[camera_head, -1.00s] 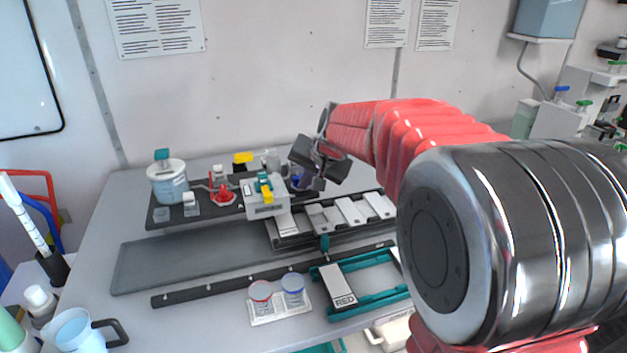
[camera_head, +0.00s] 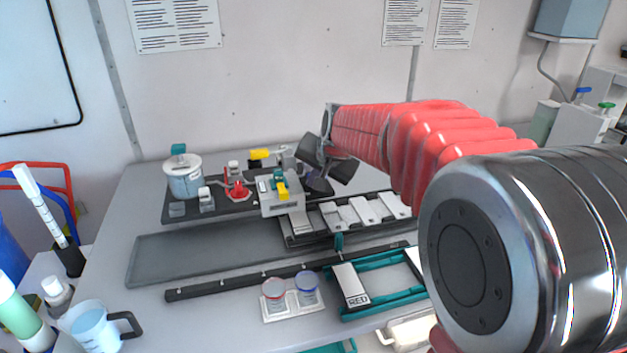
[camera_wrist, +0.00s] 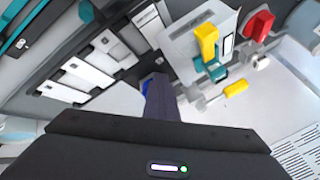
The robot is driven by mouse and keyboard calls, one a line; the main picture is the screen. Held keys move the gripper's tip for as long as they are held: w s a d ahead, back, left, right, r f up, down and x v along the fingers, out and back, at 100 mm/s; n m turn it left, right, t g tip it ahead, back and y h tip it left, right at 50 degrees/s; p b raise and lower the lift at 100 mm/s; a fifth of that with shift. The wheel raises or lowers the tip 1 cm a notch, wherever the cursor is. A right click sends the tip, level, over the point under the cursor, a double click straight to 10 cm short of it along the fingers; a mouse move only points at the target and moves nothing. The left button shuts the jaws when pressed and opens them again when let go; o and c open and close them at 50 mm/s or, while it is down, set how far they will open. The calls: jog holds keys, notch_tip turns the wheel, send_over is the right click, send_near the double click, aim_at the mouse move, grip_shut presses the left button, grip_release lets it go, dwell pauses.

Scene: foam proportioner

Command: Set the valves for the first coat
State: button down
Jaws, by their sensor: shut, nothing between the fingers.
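The grey proportioner block (camera_head: 282,206) sits on a dark base plate, with a yellow lever (camera_head: 283,191) and a teal part on top. A second yellow handle (camera_head: 259,154) is behind it. A red valve (camera_head: 239,189) is left of the block. A lidded pot (camera_head: 184,178) with a teal top is at far left. The wrist view shows the yellow lever (camera_wrist: 207,42), second yellow handle (camera_wrist: 236,88) and red valve (camera_wrist: 258,25). My gripper (camera_head: 318,182) is shut and empty, just right of the block; its fingers (camera_wrist: 161,92) hide part of a blue item (camera_wrist: 147,84).
Pale plates lie in a dark rack (camera_head: 336,234) right of the block. Nearer are red- and blue-rimmed cups on a white holder (camera_head: 293,308) and a teal frame (camera_head: 388,272) with a plate marked RED. The grey tray (camera_head: 165,262) is bare.

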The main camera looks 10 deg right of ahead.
jog(key=shift+w+a+r, duration=0.2)
jog(key=shift+w+a, duration=0.05)
jog(key=shift+a, duration=0.25)
jog(key=shift+w+d+r, duration=0.15)
jog(key=shift+w+d, duration=0.15)
jog(key=shift+d, duration=0.1)
dwell(0.4)
jog(key=shift+w+d, duration=0.1)
jog(key=shift+s+f, duration=0.35)
jog(key=shift+s, duration=0.2)
jog(key=shift+s+f, duration=0.2)
jog(key=shift+f, duration=0.15)
jog(key=s, duration=0.3)
jog(key=shift+s+a+r, duration=0.25)
jog(key=shift+s+r, duration=0.05)
jog(key=shift+r, duration=0.05)
jog(key=s+a+r, duration=0.3)
jog(key=s+r, duration=0.1)
jog(key=r, duration=0.4)
jog(key=shift+s+a, duration=0.25)
jog(key=shift+s, duration=0.15)
